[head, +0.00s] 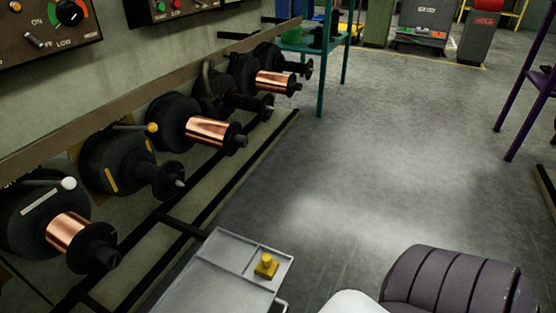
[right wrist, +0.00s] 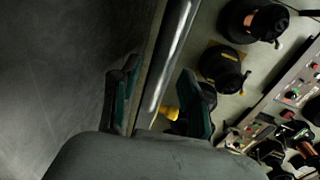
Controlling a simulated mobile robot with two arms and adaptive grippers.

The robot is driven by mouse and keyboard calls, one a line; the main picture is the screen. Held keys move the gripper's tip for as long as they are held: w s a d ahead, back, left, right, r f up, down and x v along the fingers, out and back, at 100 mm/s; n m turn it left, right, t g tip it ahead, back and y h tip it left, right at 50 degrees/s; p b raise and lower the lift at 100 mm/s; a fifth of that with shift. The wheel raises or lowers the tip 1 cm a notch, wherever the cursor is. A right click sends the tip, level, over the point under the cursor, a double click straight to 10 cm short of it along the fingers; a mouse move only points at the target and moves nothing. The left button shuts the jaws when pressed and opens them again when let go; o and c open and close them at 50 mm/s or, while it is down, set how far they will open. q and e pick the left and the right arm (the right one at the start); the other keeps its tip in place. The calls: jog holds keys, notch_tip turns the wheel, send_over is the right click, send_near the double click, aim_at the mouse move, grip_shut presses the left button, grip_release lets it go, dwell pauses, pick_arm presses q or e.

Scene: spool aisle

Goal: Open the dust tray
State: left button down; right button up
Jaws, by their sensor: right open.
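A grey metal tray-like top (head: 205,275) with raised rims and a divider is at the bottom centre of the head view. A yellow knob-like piece (head: 266,266) stands on its right part, and a pale bar handle (head: 282,304) shows at its right side. I cannot tell whether this is the dust tray. In the right wrist view my right gripper (right wrist: 160,82) is open, its green-lined fingers on either side of a shiny metal bar or edge (right wrist: 172,58). I cannot tell if they touch it. A yellow piece (right wrist: 170,113) shows near the right finger. My left gripper is in neither view.
Black spool holders, some with copper spools (head: 207,131), line the left wall above a dark floor rail (head: 240,175). Control panels (head: 48,30) hang above. A teal stand (head: 322,70) is at the back, and a purple frame (head: 520,105) at the right. The middle floor is clear.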

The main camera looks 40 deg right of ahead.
jog(key=v, duration=0.8)
jog(key=shift+s, duration=0.2)
jog(key=shift+d, duration=0.1)
